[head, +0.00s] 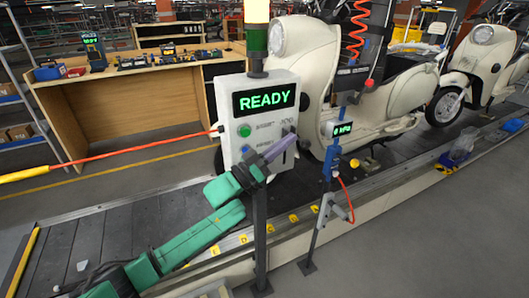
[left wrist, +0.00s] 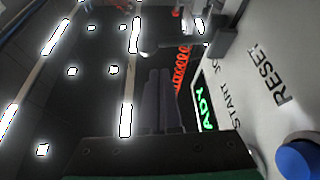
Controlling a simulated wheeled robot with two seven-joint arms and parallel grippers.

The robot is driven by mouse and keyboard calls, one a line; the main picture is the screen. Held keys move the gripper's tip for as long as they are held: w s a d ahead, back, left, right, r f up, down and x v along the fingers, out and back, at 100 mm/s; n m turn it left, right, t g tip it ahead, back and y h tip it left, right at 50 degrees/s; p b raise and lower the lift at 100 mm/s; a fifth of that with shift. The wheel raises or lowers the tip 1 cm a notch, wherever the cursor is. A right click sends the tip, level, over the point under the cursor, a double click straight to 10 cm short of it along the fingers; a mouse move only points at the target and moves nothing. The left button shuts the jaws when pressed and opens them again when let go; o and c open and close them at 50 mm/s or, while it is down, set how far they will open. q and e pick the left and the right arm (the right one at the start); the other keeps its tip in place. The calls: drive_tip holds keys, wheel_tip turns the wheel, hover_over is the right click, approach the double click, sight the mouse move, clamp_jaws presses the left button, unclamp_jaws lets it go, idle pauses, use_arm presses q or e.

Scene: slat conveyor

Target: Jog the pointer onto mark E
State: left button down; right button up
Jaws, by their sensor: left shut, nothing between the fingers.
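The control box (head: 281,84) stands on a post at the conveyor's edge, its screen reading READY. A green button (head: 244,130) and a blue button (head: 246,148) sit on its face. START, RESET and part of another label show in the left wrist view, with the blue button (left wrist: 297,158) large at lower right. My left gripper (head: 291,138) is shut and empty in front of the box's lower right face, hiding part of it. Its fingers (left wrist: 160,98) point up mid-frame. I cannot make out the pointer.
Cream scooters (head: 318,65) stand on the dark slat conveyor (head: 110,232). A gauge stand (head: 328,165) with a hose is just right of the box. A wooden bench (head: 120,115) is behind.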

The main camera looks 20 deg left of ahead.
use_arm(q)
drive_tip(key=b+v, duration=0.1)
drive_tip(key=v, duration=0.7)
drive_tip(key=shift+d+b, duration=0.25)
drive_tip(key=shift+b, duration=0.1)
use_arm(e)
wheel_tip(320, 180, down, 3)
drive_tip(key=shift+r, duration=0.1)
use_arm(q)
drive_tip(key=shift+f, duration=0.2)
use_arm(e)
drive_tip(key=shift+d, duration=0.1)
